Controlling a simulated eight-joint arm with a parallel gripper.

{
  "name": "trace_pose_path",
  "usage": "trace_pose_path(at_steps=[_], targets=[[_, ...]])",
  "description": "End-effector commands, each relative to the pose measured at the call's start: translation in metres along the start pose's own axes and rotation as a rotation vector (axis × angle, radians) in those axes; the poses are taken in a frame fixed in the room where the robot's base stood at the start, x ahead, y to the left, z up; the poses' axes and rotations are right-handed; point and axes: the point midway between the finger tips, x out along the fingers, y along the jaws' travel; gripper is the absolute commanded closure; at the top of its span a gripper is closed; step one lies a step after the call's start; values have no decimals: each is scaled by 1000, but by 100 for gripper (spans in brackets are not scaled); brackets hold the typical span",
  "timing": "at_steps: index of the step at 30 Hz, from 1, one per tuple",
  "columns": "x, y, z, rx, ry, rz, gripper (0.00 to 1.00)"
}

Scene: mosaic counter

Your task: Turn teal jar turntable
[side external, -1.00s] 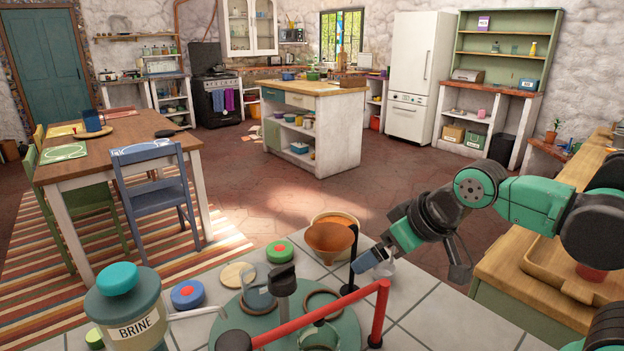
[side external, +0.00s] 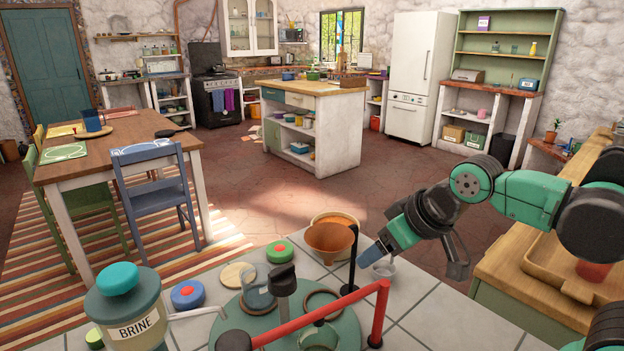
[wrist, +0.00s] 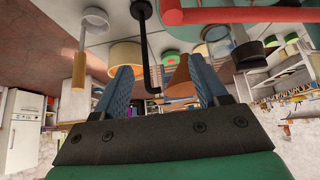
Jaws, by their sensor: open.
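The teal turntable (side external: 234,314) is a flat disc on the tiled counter in the side external view, cut off by the bottom edge. In the wrist view my gripper (wrist: 160,75) is open and empty. A thin black hooked rod (wrist: 146,50) shows between its fingers, its distance unclear.
A jar marked BRINE (side external: 134,322) stands left of the disc. A brown funnel-like bowl (side external: 329,242) and a black post (side external: 353,258) stand behind it. Bare tiles (side external: 450,320) lie to the right.

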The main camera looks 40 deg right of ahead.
Motion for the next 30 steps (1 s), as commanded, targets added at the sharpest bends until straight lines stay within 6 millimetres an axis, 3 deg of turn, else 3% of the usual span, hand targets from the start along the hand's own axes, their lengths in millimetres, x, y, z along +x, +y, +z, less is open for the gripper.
trace_pose_path(at_steps=[5,15,21,30], targets=[[-4,-18,-24,4,-111,-30,33],[6,-82,-71,5,-445,-35,33],[16,-111,-79,0,-572,-4,33],[33,-118,-71,0,-604,8,33]])
